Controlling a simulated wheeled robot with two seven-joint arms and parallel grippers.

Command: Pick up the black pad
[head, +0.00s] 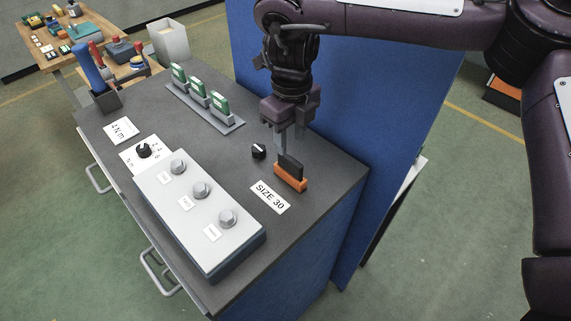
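The black pad (291,166) stands upright in an orange base (290,183) near the right edge of the grey worktop, behind a white "SIZE 30" label (270,197). My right gripper (290,145) points down just above the pad. Its two fingers look apart, with a gap between them. The nearer finger reaches down close to the pad's upper left edge; I cannot tell whether it touches. My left gripper is not in view.
A black knob (259,151) sits just left of the orange base. A white box with bolts (199,215) fills the front of the worktop (235,150). Green blocks (199,93) stand on a grey strip behind. A blue panel (390,120) rises close on the right.

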